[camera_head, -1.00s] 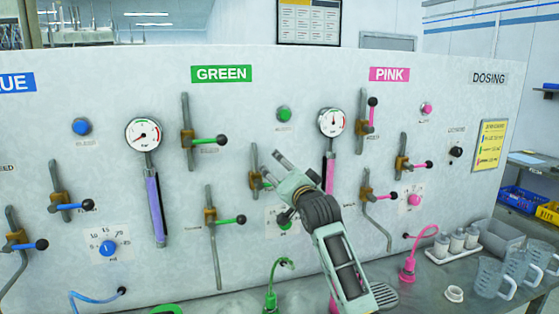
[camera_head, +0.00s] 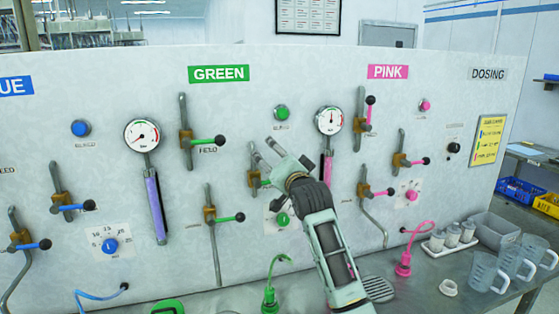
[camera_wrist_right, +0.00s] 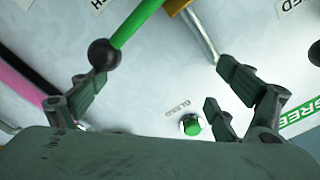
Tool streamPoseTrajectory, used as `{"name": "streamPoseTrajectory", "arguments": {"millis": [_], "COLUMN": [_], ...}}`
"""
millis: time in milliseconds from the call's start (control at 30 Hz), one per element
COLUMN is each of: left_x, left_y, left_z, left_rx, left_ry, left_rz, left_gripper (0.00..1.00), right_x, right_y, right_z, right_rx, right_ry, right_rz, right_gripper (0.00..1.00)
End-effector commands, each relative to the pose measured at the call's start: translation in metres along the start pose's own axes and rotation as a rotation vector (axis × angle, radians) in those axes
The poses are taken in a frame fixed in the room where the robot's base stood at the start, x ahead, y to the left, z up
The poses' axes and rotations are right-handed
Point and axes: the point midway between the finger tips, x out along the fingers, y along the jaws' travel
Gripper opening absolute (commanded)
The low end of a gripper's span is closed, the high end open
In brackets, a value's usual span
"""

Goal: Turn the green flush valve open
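The green flush valve (camera_head: 253,178) is on the panel below and right of the GREEN sign, with a brass body on an upright pipe. Its short green handle points right, and my right gripper hides its end in the head view. My right gripper (camera_head: 264,149) is open and empty, its fingertips just above and in front of this valve. In the right wrist view, the green handle (camera_wrist_right: 135,24) with its black ball knob (camera_wrist_right: 104,54) lies beside the left finger of the open gripper (camera_wrist_right: 162,78); I cannot tell if they touch. My left gripper is not in view.
The green bleed button (camera_head: 282,112) is above the gripper, and the green dial (camera_head: 283,219) is below it. A pressure gauge (camera_head: 330,120) is close on the right. The green field valve (camera_head: 187,137) is on the left. Beakers (camera_head: 484,272) stand on the bench at the right.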

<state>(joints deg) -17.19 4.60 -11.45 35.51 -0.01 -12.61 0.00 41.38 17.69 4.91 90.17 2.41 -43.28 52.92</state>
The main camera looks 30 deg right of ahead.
Motion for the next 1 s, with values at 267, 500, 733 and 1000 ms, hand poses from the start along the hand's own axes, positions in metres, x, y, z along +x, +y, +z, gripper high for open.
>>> {"name": "streamPoseTrajectory", "arguments": {"millis": [267,500,733,1000], "left_x": [-0.007,-0.016,-0.018,-0.023], "left_y": [0.001,0.001,0.0,0.0], "left_z": [-0.001,-0.002,-0.002,-0.003], "left_rx": [-0.001,-0.001,-0.001,0.0], "left_ry": [0.0,0.001,0.001,0.001], "left_rz": [0.001,0.002,0.001,0.001], "left_gripper": [0.88,0.88,0.88,0.88], "right_x": [0.0,0.0,0.0,0.0], "right_y": [-0.014,-0.029,-0.033,-0.047], "right_z": [0.006,0.008,0.009,0.014], "right_rx": [0.008,0.007,0.005,0.005], "right_ry": [-0.013,-0.012,-0.008,-0.008], "right_rz": [-0.008,-0.007,-0.004,-0.004], "right_gripper": [0.88,0.88,0.88,0.88]}}
